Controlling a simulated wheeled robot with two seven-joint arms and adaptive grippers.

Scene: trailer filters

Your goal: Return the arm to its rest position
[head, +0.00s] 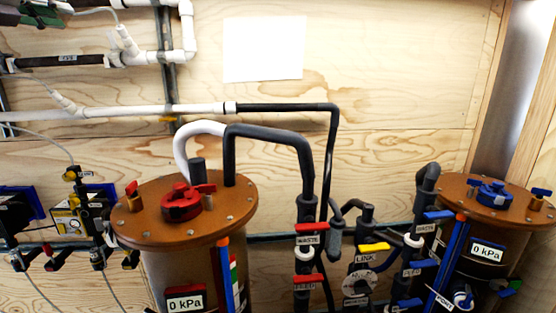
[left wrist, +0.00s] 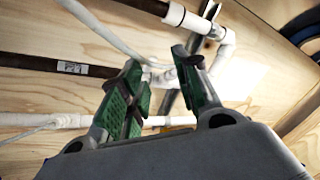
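My left gripper (head: 38,14) shows only in part at the top left corner of the head view, in front of the pipes at the wall. In the left wrist view my left gripper (left wrist: 160,88) has its two green-padded fingers spread apart, with nothing held between them. White and black pipes and the wooden wall lie beyond the fingers there. My right gripper is in neither view.
A filter tank with a red-knobbed brown lid (head: 225,212) stands left of centre. Another tank with a blue-knobbed lid (head: 512,207) stands at the right. Valved pipes (head: 308,190) rise between them. A blank white sheet (head: 263,48) is on the plywood wall.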

